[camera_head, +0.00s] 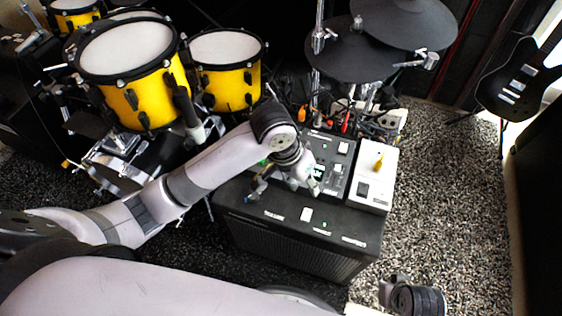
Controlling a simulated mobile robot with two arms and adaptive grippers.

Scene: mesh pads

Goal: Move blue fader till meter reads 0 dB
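A dark mixer panel (343,150) with small pale labels and knobs lies on top of a black cabinet. My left gripper (285,188) is over the left part of the panel and the cabinet top, its fingers spread apart with nothing seen between them. A small screen with a green glow shows beside its right finger; I cannot read it. I cannot make out the blue fader; the gripper and wrist cover part of the panel. Part of my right arm's end (393,292) shows at the bottom right; its fingers are not clear.
The black cabinet (290,242) stands on a speckled carpet. A white box (376,192) with a yellow part sits right of the mixer. Cables (345,122) and cymbal stands crowd behind it. Yellow drums (135,95) stand left, a guitar (515,80) right. Carpet at right is clear.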

